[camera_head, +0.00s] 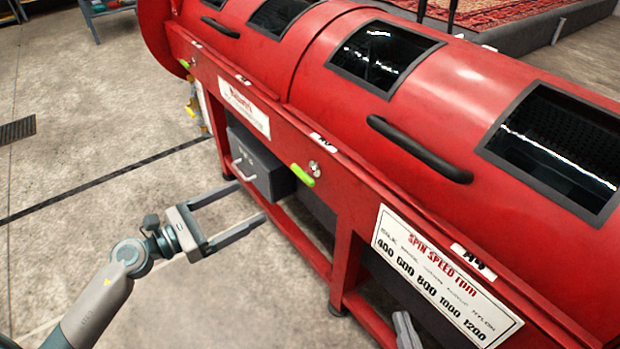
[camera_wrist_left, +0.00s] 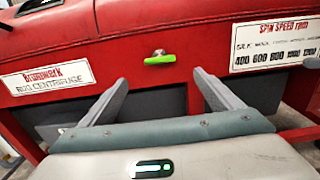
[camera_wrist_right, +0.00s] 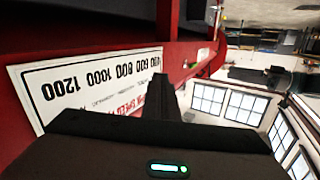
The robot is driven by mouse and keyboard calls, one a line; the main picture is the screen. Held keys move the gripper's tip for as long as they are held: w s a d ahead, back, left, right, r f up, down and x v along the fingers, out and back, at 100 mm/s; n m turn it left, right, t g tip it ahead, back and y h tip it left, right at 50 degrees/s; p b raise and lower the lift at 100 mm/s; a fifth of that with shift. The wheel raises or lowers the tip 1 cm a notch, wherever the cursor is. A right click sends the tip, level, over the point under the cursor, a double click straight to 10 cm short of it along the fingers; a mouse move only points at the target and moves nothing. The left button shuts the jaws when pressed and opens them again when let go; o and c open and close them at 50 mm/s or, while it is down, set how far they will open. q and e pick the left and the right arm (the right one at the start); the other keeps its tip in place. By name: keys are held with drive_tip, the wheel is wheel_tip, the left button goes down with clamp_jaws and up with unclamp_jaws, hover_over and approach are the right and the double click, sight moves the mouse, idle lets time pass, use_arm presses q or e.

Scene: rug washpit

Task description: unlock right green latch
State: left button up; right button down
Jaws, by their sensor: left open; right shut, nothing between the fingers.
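A green latch (camera_head: 303,175) sits on the red front rail of the centrifuge, below a small round lock. It also shows in the left wrist view (camera_wrist_left: 160,60), lying roughly level, ahead of and between my fingers. Another green latch (camera_head: 184,63) is further along the rail at the upper left. My left gripper (camera_head: 250,201) is open and empty, short of the nearer latch and not touching it. My right gripper (camera_wrist_right: 163,85) is shut and empty beside the spin speed sign (camera_wrist_right: 90,90). A grey piece at the head view's bottom edge appears to be part of it.
The red centrifuge (camera_head: 300,70) with dark windows and a black handle (camera_head: 418,150) fills the right. Open concrete floor (camera_head: 90,170) lies at the left.

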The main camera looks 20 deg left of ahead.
sight(300, 175)
use_arm(q)
drive_tip(key=shift+w, duration=0.15)
drive_tip(key=p+x, duration=0.2)
drive_tip(key=x, duration=1.4)
drive_tip(key=shift+r, duration=0.1)
drive_tip(key=shift+w+d, duration=0.45)
use_arm(e)
wheel_tip(300, 175, down, 7)
drive_tip(key=s+d+g+h, duration=0.1)
drive_tip(key=d+g, duration=0.1)
drive_tip(key=g, duration=0.2)
drive_tip(key=shift+s+r, duration=0.2)
drive_tip(key=shift+s, duration=0.15)
use_arm(q)
drive_tip(key=c, duration=1.1)
